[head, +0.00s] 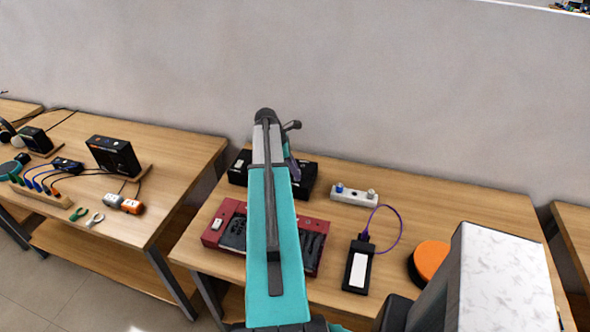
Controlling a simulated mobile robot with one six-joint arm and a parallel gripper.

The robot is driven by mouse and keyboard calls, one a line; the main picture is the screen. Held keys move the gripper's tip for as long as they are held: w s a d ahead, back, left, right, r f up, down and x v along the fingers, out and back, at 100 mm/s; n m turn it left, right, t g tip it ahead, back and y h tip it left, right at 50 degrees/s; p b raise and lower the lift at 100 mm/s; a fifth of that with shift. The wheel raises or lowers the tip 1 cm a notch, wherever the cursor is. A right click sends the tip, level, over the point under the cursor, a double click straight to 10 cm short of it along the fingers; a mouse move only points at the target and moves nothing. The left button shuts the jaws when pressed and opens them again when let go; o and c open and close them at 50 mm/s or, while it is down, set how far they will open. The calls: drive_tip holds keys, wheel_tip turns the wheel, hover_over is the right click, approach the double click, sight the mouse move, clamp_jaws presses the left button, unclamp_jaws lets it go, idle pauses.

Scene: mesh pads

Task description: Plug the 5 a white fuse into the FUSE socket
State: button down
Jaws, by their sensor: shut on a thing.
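My teal arm runs up the middle of the head view and hides much of the bench behind it. Only a small grey part of my gripper (292,168) shows beside the arm's far end, over a black box (307,182). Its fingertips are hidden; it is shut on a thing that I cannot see. I cannot make out a white 5 A fuse or read a FUSE label. A red panel (239,207) with black modules lies on the bench, partly behind my arm. A small white piece (217,224) sits at its left end.
On the wooden bench (450,208), right of the arm, are a white strip with knobs (354,195), a black device with a purple cable (357,268) and an orange-topped disc (430,258). A left bench (180,150) holds a black unit (113,155) and cables. A gap separates the benches.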

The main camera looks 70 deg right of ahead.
drive_tip(key=shift+f, duration=0.6)
drive_tip(key=c, duration=1.5)
unclamp_jaws()
drive_tip(key=shift+w+r, duration=0.1)
drive_tip(key=shift+r, duration=0.05)
drive_tip(key=shift+b+v, duration=2.15)
drive_tip(key=shift+v, duration=4.65)
